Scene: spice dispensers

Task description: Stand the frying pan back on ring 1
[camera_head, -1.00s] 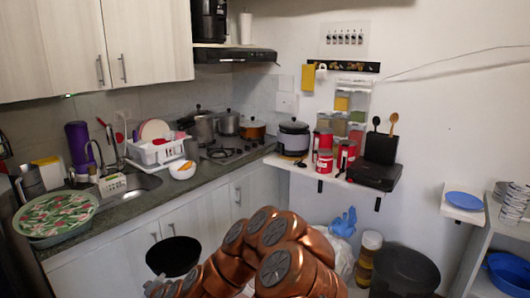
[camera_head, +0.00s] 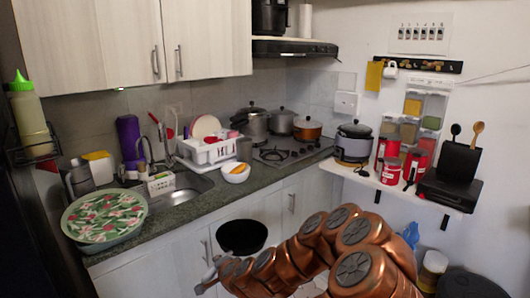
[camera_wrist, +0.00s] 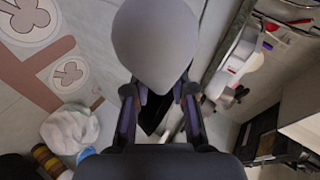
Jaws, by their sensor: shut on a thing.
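The frying pan (camera_head: 241,236), black and round, is held up in front of the lower cabinets, below the counter edge. My gripper (camera_head: 210,272) is at its lower left, small and partly hidden. In the wrist view my gripper (camera_wrist: 160,112) is shut on a dark piece, seemingly the pan's handle; a grey rounded shape, seemingly the pan (camera_wrist: 155,45), lies beyond the fingertips. The stove (camera_head: 290,152) is set in the counter, its front burners bare. I cannot tell which ring is ring 1.
A white bowl (camera_head: 236,172) sits on the counter left of the stove. A rice cooker (camera_head: 353,142) stands on the shelf to the right. The counter edge lies above the pan.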

